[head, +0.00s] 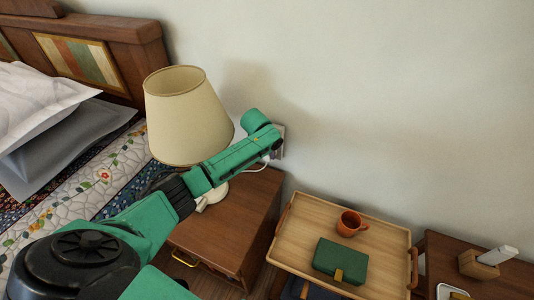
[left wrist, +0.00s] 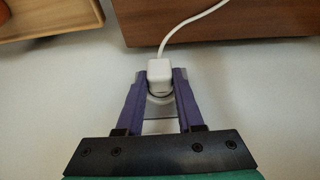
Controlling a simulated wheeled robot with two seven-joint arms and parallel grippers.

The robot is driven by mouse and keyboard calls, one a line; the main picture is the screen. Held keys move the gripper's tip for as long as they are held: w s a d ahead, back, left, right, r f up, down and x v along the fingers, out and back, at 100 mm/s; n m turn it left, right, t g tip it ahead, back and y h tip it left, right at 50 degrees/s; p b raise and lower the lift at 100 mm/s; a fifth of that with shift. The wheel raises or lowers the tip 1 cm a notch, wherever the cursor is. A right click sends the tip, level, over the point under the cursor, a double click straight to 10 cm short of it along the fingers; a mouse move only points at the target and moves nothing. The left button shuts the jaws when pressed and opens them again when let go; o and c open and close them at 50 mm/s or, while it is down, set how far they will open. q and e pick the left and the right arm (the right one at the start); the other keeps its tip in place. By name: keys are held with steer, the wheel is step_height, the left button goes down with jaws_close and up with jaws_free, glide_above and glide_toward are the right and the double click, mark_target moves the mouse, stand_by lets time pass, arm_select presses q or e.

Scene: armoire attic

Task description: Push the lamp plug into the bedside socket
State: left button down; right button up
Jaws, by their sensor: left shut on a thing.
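The lamp plug (left wrist: 159,72) is a small white block with a white cord, held between the purple fingertips of my left gripper (left wrist: 159,80). The bedside socket (left wrist: 155,126) is a pale plate on the wall, partly hidden behind the plug and fingers. The plug overlaps the plate's upper part in the left wrist view; I cannot tell whether it is seated or apart. In the head view my left gripper (head: 272,152) is at the wall beside the socket plate (head: 281,140). The lamp (head: 188,115) has a cream shade and stands behind my left arm. My right gripper is not in view.
A brown nightstand (head: 232,225) stands below the socket, its edge close to the gripper. The bed (head: 125,165) is at left. The wall above is clear.

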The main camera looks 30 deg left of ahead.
arm_select(q)
steer(key=shift+w+r, duration=0.1)
steer(key=shift+w, duration=0.2)
stand_by(0.4)
steer(key=shift+c, duration=2.3)
jaws_free()
